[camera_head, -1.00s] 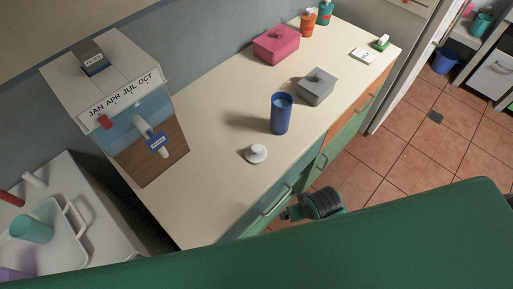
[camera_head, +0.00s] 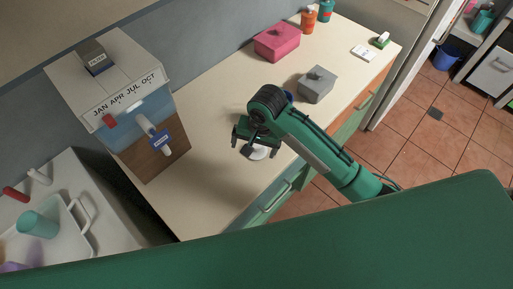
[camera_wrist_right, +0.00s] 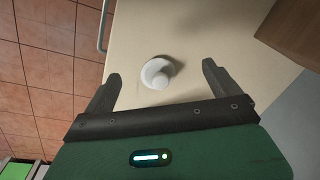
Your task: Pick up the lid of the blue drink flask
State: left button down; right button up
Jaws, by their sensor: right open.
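The white round lid (camera_head: 259,154) with a knob lies on the counter and is partly hidden by my right gripper in the head view. In the right wrist view the lid (camera_wrist_right: 157,73) shows whole, knob towards the camera. My right gripper (camera_head: 255,147) is over the lid, open and empty. In the wrist view its two fingers (camera_wrist_right: 160,70) stand on either side of the lid, apart from it. The blue flask (camera_head: 289,96) is almost fully hidden behind my right arm; only a bit of blue shows. My left gripper is not in view.
Orange and teal bottles stand at the far end. A large calendar-labelled container (camera_head: 125,100) stands at the left. The counter left of the lid is clear.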

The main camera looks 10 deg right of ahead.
aim_at(257, 146)
jog(key=w+d+r+m+h, duration=0.2)
jog(key=w+r+m, duration=0.1)
jog(key=w, duration=0.3)
jog(key=shift+g, duration=0.3)
jog(key=f, duration=0.4)
jog(key=f+p, duration=0.1)
jog(key=f, duration=0.3)
jog(key=shift+s+a, duration=0.1)
jog(key=shift+a, duration=0.1)
jog(key=shift+d+f+p, duration=0.1)
jog(key=shift+f+p, duration=0.4)
jog(key=shift+p, duration=0.05)
jog(key=f, duration=0.1)
jog(key=f+p, duration=0.1)
jog(key=f, duration=0.1)
jog(key=shift+d+f, duration=0.2)
jog(key=shift+f, duration=0.45)
jog(key=shift+c, duration=0.2)
jog(key=c, duration=1)
